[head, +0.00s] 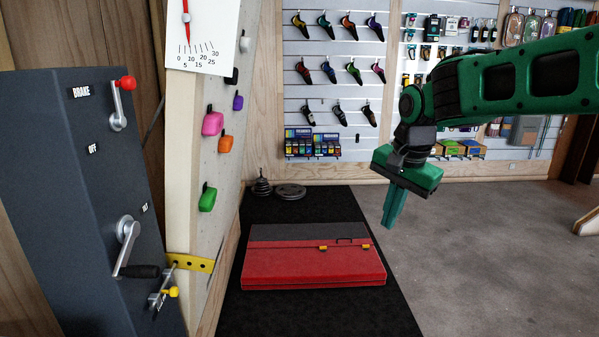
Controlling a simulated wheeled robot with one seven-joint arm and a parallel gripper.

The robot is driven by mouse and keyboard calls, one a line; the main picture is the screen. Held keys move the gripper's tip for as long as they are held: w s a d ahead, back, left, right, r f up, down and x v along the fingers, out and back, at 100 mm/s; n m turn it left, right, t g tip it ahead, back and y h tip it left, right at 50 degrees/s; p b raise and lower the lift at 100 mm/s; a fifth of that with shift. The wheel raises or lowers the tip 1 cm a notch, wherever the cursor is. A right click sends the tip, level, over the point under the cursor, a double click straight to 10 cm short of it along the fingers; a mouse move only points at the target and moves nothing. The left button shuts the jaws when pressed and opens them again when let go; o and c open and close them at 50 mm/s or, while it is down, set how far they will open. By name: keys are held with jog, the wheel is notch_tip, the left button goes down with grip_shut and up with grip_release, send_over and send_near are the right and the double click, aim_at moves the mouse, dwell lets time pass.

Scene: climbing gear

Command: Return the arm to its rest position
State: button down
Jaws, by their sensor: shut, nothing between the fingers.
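My green arm (510,80) reaches in from the right edge of the head view. My gripper (388,226) hangs at its end with the fingers pointing down. The fingers are together, with nothing between them. The gripper is in the air, to the right of the red crash pad in the picture, and touches nothing that I can see.
A dark cabinet (70,200) with a red-knobbed brake lever (118,105) and a crank (128,240) stands at left. Beside it is a climbing wall with holds (212,124). A red pad (310,268) lies on a black mat (255,315). Grey floor (500,260) at right is clear.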

jog(key=s+d+f+n+g, duration=0.1)
jog(key=s+d+f, duration=0.2)
jog(key=s+d, duration=0.4)
jog(key=s+d+f+n, duration=0.1)
jog(key=s+d+f, duration=0.3)
jog(key=s, duration=0.9)
jog(key=s+d+f+n+g, duration=0.1)
jog(key=s+d+f, duration=0.3)
jog(key=s+d, duration=0.6)
jog(key=shift+g, duration=0.3)
